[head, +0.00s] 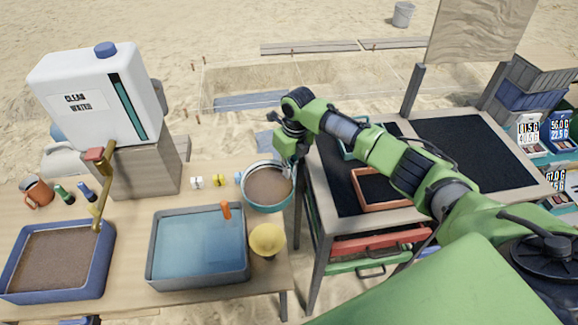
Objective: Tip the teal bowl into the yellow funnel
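The teal bowl (268,208) is at the right end of the wooden table, filled with brown soil-like material. It looks roughly level. My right gripper (289,166) is at the bowl's right rim, pointing down. Its fingertips are small and partly hidden, so I cannot tell whether they are shut on the rim. A yellow rounded object (267,239) is just in front of the bowl, beside the blue tray; it may be the yellow funnel, but no opening or spout is clear. My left gripper is not in view.
A blue soil tray (107,262), brass tap (103,190) and white water tank (98,95) are farther left. A dark-topped drawer table (318,215) adjoins on the right.

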